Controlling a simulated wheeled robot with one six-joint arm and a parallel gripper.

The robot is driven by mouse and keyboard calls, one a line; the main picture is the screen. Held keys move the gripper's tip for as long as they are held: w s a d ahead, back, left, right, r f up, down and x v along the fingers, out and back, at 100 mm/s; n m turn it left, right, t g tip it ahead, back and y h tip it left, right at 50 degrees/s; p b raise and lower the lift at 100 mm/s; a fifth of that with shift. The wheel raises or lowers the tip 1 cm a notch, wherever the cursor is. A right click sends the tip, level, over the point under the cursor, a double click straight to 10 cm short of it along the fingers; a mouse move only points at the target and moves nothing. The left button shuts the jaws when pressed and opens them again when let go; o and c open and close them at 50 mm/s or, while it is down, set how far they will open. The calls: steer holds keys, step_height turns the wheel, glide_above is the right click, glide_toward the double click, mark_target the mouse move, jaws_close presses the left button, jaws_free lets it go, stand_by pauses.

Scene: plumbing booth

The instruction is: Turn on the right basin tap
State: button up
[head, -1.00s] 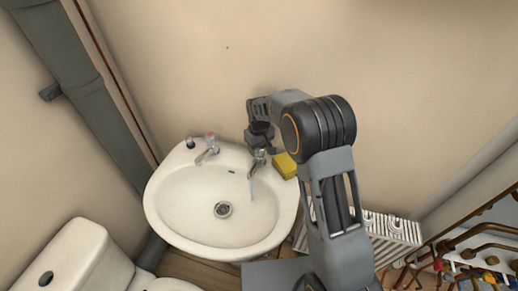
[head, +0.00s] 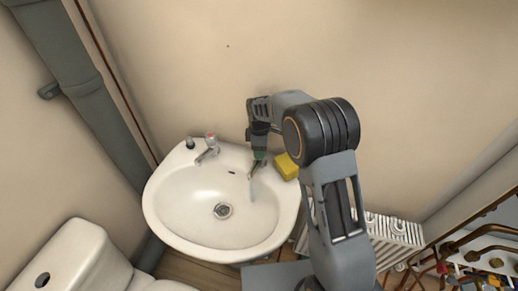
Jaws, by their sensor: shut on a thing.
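The white basin (head: 165,215) stands against the wall with two taps on its back rim. The right basin tap (head: 255,171) shows only its spout and lower body; its top is hidden behind my gripper. A thin pale-blue streak, which looks like running water (head: 252,190), hangs below its spout. My gripper (head: 259,153) points down over this tap and is shut on its head; the fingers are small and partly hidden. The left basin tap (head: 208,150) has a red mark on top, and no water shows under it.
A yellow sponge (head: 286,166) lies on the rim just right of the right tap. A dark small item (head: 190,143) stands on the left rim. A toilet (head: 75,262) is lower left, a white radiator (head: 395,235) lower right, and copper pipes (head: 485,240) far right.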

steer(key=shift+r+n, duration=0.1)
steer(key=shift+n, duration=2)
steer(key=o, duration=0.9)
step_height(320, 180, up, 14)
steer(key=shift+f, duration=0.15)
